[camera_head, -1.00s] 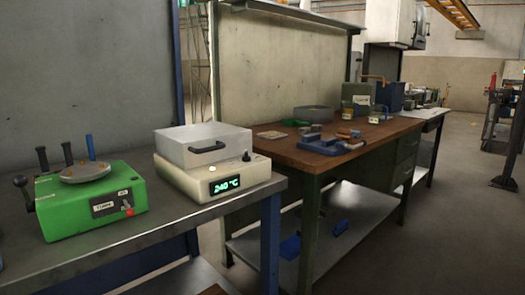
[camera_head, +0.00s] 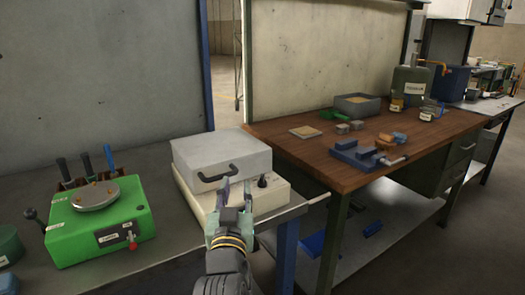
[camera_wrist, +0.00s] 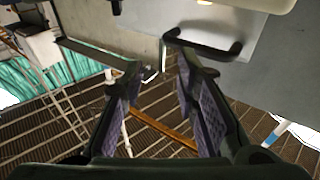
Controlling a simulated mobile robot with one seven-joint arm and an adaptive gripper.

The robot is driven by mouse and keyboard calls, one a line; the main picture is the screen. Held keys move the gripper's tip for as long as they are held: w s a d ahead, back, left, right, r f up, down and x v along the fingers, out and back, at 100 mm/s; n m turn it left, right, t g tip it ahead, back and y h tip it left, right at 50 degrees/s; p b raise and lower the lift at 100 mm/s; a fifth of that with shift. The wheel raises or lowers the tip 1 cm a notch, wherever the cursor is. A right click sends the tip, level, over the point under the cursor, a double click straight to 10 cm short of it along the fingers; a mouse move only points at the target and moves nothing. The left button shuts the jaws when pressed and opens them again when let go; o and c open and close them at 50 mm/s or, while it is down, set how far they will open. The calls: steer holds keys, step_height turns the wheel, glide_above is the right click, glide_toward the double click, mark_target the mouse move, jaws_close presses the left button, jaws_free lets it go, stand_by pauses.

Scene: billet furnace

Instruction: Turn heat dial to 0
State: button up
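The furnace (camera_head: 220,158) is a box with a grey lid and a black front handle on a cream base (camera_head: 272,199). The black heat dial (camera_head: 263,181) sits on the right of the base's front. My gripper (camera_head: 236,184) is in front of the base, left of the dial and below the handle, and hides the display. In the wrist view my gripper (camera_wrist: 157,64) has its fingers apart with nothing between them; the handle (camera_wrist: 205,48) shows beyond them. I cannot make out the dial for certain there.
A green machine (camera_head: 100,230) with a round plate stands left of the furnace on the grey bench (camera_head: 165,262). To the right, a brown wooden bench (camera_head: 300,165) holds a blue vise (camera_head: 362,158) and containers. Air in front of the benches is free.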

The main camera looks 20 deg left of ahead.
mark_target(262, 176)
steer(key=w+f+h+p, duration=0.1)
steer(key=w, duration=0.3)
steer(key=w+d+f+m+p, duration=0.1)
steer(key=w, duration=0.3)
steer(key=w+g+h+p, duration=0.1)
steer(key=w, duration=0.3)
steer(key=shift+w+d+f+m+h+p, duration=0.25)
steer(key=shift+d+f+m+h+p, duration=0.05)
steer(key=shift+d+f, duration=0.1)
steer(key=shift+c, duration=0.4)
jaws_close()
